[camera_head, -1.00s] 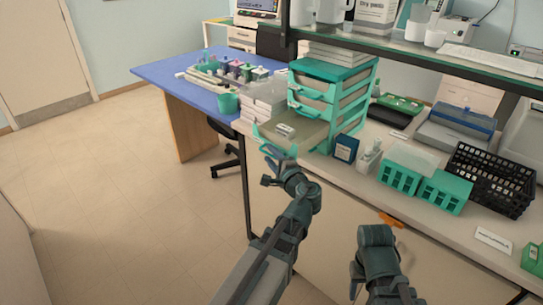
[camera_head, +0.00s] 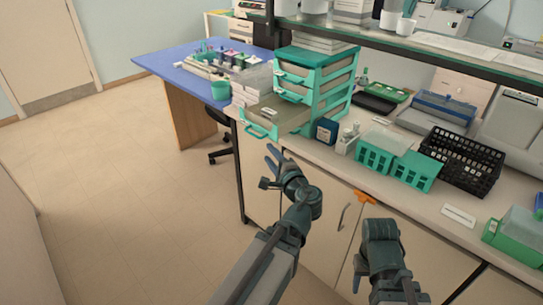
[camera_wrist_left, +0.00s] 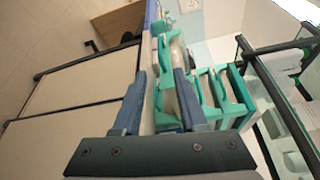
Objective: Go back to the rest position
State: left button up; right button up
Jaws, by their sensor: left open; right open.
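My left gripper (camera_head: 269,170) is open and empty in the head view, below and in front of the pulled-out teal drawer (camera_head: 262,132). A gap separates its fingertips from the drawer's handle. In the left wrist view the two fingers (camera_wrist_left: 160,88) are spread apart, with teal drawer parts beyond and between them. My right gripper (camera_head: 358,274) is low at the right of centre, partly hidden by its own folded wrist, with nothing visible in it. The teal drawer cabinet (camera_head: 310,75) stands on the bench, its other drawers shut.
The bench carries a dark blue box (camera_head: 326,131), teal racks (camera_head: 395,166), a black basket (camera_head: 462,160) and a green-based box (camera_head: 515,237). A shelf (camera_head: 400,45) runs above. A blue table (camera_head: 160,65) stands at the back left. The floor at left is clear.

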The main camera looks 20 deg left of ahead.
dwell(0.3)
pick_arm(q)
jog(key=s+d+f+n+g+h+p, duration=0.2)
jog(key=s+d+f+g+h+p, duration=0.1)
jog(key=d, duration=0.4)
jog(key=s+d+f+n+g+h+p, duration=0.2)
jog(key=s+d+f+g+h+p, duration=0.1)
jog(key=s+d, duration=0.5)
jog(key=s+d+f+n+g+h+p, duration=0.2)
jog(key=s+d+f+g+h+p, duration=0.2)
jog(key=d, duration=0.4)
jog(key=shift+s+d+n+g+h, duration=0.15)
jog(key=shift+s+n+g+h, duration=0.25)
jog(key=shift+s+g+h, duration=0.55)
